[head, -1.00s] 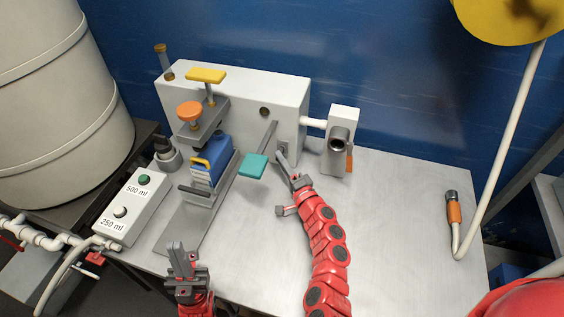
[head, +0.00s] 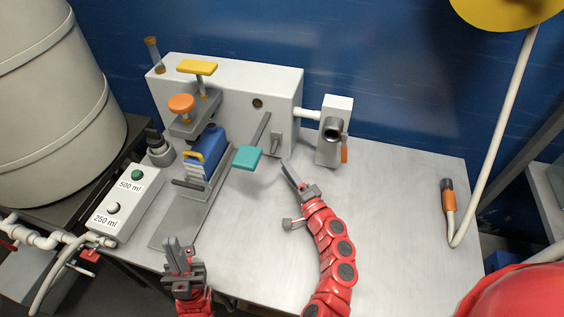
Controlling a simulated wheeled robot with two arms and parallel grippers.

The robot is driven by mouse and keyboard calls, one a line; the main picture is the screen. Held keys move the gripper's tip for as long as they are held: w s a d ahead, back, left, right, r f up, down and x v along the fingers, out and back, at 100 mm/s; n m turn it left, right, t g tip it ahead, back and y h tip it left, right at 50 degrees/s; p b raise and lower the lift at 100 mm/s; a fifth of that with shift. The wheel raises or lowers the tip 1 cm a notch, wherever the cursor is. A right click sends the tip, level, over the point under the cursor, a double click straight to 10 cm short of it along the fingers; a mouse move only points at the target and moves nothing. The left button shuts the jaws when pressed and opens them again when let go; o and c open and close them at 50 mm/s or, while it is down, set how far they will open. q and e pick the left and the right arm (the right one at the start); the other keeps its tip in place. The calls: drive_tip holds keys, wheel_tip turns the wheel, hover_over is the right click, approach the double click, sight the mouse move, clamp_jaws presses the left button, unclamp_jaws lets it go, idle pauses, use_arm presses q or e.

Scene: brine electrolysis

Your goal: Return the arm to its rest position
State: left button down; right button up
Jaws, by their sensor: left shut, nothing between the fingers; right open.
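My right gripper (head: 287,195) is at the end of the red arm over the middle of the metal table. It is open and empty, with its fingers spread apart, and stands clear of the white machine (head: 235,90) behind it. My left gripper (head: 178,254) is at the front left, pointing up near the table's front edge. Its fingers are together with nothing between them.
A teal lever paddle (head: 247,157), a blue cell block (head: 207,152), an orange knob (head: 181,103) and a spout block (head: 337,117) are on the machine. A button box (head: 128,205) stands at the left. An orange-collared hose end (head: 448,200) is at the right.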

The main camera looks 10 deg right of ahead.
drive_tip(key=shift+s+d, duration=0.1)
drive_tip(key=shift+s, duration=0.15)
idle(0.3)
